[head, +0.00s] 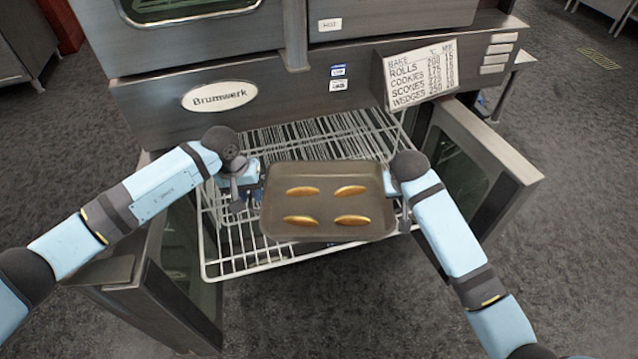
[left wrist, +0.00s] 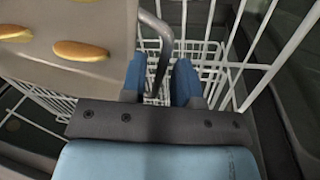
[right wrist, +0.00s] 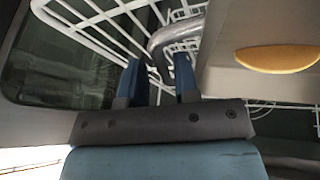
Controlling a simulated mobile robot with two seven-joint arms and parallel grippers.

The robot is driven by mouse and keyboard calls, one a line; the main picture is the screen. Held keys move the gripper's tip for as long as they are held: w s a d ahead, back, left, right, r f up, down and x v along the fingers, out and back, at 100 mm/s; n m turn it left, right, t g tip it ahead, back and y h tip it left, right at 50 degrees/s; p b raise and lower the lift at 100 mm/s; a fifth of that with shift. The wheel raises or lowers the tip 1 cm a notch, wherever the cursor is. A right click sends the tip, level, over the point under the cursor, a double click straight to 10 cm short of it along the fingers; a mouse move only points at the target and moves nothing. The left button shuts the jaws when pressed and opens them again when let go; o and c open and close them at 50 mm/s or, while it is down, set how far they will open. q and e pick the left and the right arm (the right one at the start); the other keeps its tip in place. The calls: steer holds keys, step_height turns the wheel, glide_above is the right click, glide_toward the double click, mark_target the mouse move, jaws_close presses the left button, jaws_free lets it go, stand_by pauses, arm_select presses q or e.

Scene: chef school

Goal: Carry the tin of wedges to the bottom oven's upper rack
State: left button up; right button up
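The tin (head: 328,220) is a dark, shallow rectangular tray holding several golden wedges (head: 350,190). It is level over the front of a white wire rack (head: 225,272) pulled out of the bottom oven. I cannot tell whether it touches the wires. My left gripper (head: 245,188) is at its left end, and in the left wrist view a grey handle (left wrist: 164,42) passes between its parted fingers (left wrist: 160,80). My right gripper (head: 400,195) is at the right end, and in the right wrist view the other handle (right wrist: 160,40) passes between its parted fingers (right wrist: 158,80).
The oven doors stand open on the left (head: 160,290) and right (head: 490,160), flanking the rack. A sign (head: 422,75) with baking times leans on the oven front above. The oven front panel (head: 285,95) overhangs the rack's back. Grey floor lies in front.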

arm_select(q)
steer(key=shift+o, duration=0.2)
steer(key=shift+s+d+f, duration=0.2)
steer(key=shift+d+f, duration=0.1)
steer(key=shift+f, duration=0.05)
arm_select(e)
steer(key=shift+o, duration=0.3)
steer(key=shift+f, duration=0.25)
steer(key=shift+w+a+f, duration=0.15)
steer(key=shift+w+f, duration=0.2)
steer(key=shift+w, duration=0.2)
steer(key=shift+s+r, duration=0.2)
steer(key=shift+r, duration=0.1)
steer(key=shift+s+a+r, duration=0.1)
steer(key=shift+a+r, duration=0.05)
steer(key=shift+r, duration=0.2)
arm_select(q)
step_height(320, 180, up, 9)
steer(key=a, duration=0.2)
steer(key=shift+w+f, duration=0.15)
steer(key=shift+f, duration=0.05)
arm_select(e)
steer(key=v, duration=1.1)
steer(key=shift+s, duration=0.2)
arm_select(q)
steer(key=shift+f, duration=0.1)
